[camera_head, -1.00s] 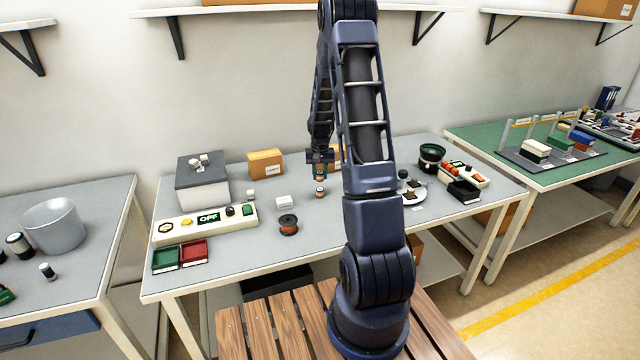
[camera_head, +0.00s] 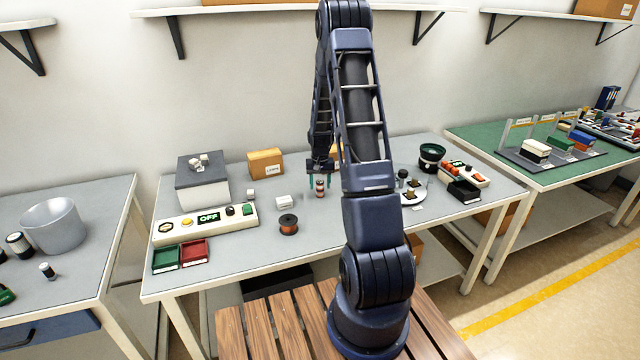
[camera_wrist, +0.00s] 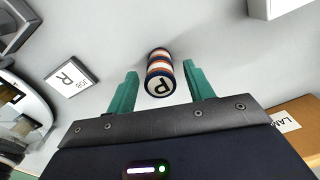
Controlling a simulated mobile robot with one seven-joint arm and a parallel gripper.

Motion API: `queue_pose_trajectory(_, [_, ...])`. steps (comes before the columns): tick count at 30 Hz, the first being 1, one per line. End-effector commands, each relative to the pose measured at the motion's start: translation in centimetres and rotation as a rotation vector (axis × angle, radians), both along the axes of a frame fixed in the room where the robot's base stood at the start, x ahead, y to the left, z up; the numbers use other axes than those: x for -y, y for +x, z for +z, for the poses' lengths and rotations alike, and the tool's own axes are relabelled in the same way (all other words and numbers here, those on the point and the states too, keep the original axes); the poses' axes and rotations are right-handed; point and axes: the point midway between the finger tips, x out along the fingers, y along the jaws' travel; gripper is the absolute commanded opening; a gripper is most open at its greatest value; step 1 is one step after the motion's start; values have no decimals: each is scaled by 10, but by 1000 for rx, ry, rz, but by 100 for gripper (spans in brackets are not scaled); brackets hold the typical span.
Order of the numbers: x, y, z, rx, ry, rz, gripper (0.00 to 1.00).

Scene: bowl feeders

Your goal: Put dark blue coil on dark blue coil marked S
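A short stack of round coils with dark blue, orange and white bands (camera_wrist: 159,70) stands upright on the grey bench. Its top face is white with a dark blue rim and a letter P. It shows small in the head view (camera_head: 320,188). My gripper (camera_wrist: 160,82) is open, with one teal finger on each side of the stack and a visible gap to both. In the head view my gripper (camera_head: 320,181) is down over the stack. I see no letter S; any mark on a lower coil is hidden.
A cardboard box (camera_head: 265,163) stands behind. A white plate (camera_head: 412,198) lies right. A card marked R (camera_wrist: 67,78) shows beside my gripper.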

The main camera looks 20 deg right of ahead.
Motion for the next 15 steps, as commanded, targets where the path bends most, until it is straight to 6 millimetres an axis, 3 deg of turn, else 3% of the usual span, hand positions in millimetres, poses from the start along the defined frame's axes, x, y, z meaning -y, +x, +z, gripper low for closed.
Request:
queue_pose_trajectory(9, [0, 0, 3, 0, 0, 0, 52])
queue_pose_trajectory(15, [0, 0, 28, 3, -1, 0, 52])
